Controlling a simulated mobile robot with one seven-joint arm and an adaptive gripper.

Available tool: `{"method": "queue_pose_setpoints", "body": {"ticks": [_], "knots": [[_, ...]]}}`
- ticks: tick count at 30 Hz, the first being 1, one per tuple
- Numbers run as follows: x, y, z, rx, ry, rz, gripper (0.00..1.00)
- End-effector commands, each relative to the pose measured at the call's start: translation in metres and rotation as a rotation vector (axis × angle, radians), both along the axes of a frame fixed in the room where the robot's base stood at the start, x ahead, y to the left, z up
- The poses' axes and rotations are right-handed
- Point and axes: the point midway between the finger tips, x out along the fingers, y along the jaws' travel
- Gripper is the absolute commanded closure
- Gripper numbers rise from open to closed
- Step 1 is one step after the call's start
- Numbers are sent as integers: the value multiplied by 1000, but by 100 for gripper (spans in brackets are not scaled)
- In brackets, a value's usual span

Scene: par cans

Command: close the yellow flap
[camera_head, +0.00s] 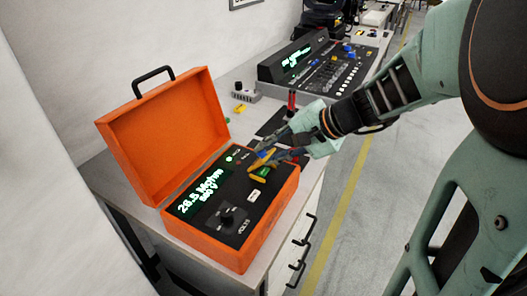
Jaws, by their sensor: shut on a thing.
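The orange case (233,255) stands with its lid open on the bench, and its dark panel carries a lit green display (200,192). At the panel's right part, the yellow flap (258,179) stands tilted up beside a small green part (264,170). My gripper (268,157) reaches in from the right, with its fingers closed at the flap. The fingers hide part of the flap, so its exact angle and the contact are hard to make out.
The case's raised lid (160,135) stands at the left. Behind are a small grey box (246,93) and a mixing console (335,66). Red-topped tools (291,103) stand on the bench (220,85) close by my wrist. The floor at the right is clear.

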Motion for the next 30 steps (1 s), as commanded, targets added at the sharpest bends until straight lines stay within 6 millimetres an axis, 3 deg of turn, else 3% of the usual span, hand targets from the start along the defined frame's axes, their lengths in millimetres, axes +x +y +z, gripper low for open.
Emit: {"method": "queue_pose_setpoints", "body": {"ticks": [1,30], "knots": [[1,-2,-7,19,-19,-4,100],[-11,-18,-26,357,-240,-2,100]]}}
